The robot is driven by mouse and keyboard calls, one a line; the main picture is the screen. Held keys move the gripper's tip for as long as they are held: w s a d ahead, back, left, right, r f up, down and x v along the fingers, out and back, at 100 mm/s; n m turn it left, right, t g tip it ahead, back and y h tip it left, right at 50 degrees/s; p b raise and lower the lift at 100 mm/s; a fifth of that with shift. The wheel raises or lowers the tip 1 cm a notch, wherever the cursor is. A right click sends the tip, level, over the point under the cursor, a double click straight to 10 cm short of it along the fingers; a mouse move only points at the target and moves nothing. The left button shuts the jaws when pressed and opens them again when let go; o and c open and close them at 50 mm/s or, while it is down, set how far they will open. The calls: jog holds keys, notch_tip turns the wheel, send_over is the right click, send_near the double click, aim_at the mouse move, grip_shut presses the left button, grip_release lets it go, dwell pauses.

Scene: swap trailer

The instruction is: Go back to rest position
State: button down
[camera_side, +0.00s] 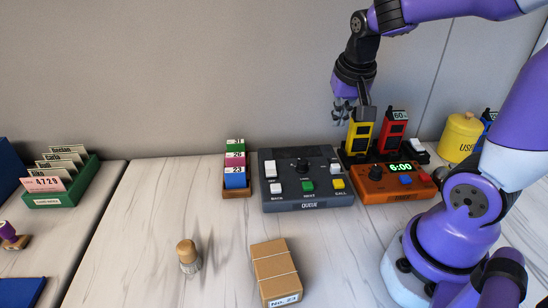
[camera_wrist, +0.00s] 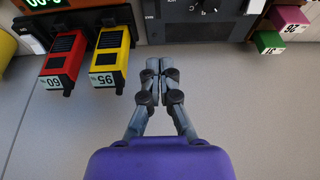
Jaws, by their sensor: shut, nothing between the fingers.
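My gripper (camera_side: 344,113) hangs in the air at the back, just left of the yellow walkie-talkie, close to the wall. In the wrist view my gripper (camera_wrist: 160,66) has its two fingers together, with nothing between them. The yellow walkie-talkie (camera_side: 358,137) and the red walkie-talkie (camera_side: 390,137) stand upright in a black holder (camera_side: 349,157) behind the orange timer. In the wrist view the yellow one (camera_wrist: 112,56), marked 95, and the red one (camera_wrist: 63,60), marked 60, are left of the fingers, apart from them.
The grey queue panel (camera_side: 305,203) lies in front of my gripper. The orange timer (camera_side: 395,191) reads 6:00. A yellow canister (camera_side: 460,137) stands at right. A number-card box (camera_side: 236,191), a stamp (camera_side: 188,262) and a cardboard box (camera_side: 275,262) are on the table. The left table middle is clear.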

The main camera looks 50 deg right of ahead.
jog(key=s+a+r+n+t+y, duration=0.2)
jog(key=s+a+n, duration=0.3)
jog(key=a+n, duration=0.4)
jog(key=a+r+t, duration=0.1)
jog(key=a, duration=0.1)
jog(key=shift+a+y, duration=0.3)
jog(key=shift+a, duration=0.05)
dwell(0.6)
